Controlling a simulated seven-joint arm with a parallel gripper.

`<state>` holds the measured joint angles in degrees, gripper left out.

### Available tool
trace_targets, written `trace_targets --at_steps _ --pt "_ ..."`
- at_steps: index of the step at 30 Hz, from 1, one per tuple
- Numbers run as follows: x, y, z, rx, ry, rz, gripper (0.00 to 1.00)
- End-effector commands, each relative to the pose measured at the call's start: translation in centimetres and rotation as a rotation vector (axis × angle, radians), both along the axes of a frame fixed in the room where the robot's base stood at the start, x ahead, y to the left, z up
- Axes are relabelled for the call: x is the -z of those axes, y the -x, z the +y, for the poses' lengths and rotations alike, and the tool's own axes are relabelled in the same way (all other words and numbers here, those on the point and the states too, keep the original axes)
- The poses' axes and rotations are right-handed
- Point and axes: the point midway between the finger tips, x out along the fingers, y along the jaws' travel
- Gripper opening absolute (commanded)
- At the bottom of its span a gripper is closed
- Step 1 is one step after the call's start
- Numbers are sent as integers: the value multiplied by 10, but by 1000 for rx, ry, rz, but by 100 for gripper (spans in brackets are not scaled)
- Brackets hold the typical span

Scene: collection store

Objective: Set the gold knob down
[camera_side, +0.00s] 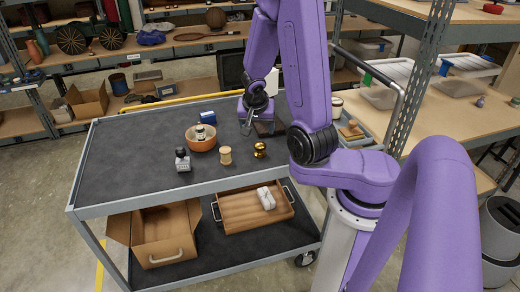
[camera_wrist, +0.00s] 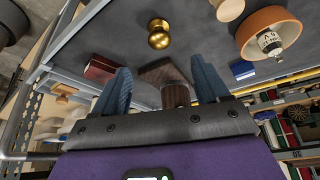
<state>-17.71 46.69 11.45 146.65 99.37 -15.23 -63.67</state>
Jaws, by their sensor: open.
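The gold knob (camera_side: 260,150) stands upright on the dark top of the metal cart (camera_side: 130,150), near its right end. It also shows at the top of the wrist view (camera_wrist: 159,34), beyond the fingertips and apart from them. My gripper (camera_side: 247,127) is behind the knob in the side view. In the wrist view my gripper (camera_wrist: 160,66) has its two blue fingers spread wide, with nothing held between them. A brown cylinder (camera_wrist: 175,95) and a flat brown piece (camera_wrist: 164,72) show past the fingers.
A dark red box (camera_wrist: 101,69) is near one finger. The cart's left side is clear.

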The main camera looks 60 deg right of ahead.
Motion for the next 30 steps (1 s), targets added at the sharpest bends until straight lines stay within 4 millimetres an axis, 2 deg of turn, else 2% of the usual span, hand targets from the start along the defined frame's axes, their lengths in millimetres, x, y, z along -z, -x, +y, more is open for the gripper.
trace_targets --at_steps 20,30 --pt "32 -5 -12 -4 -6 2 74" --pt "55 -9 -20 -4 -6 2 74"
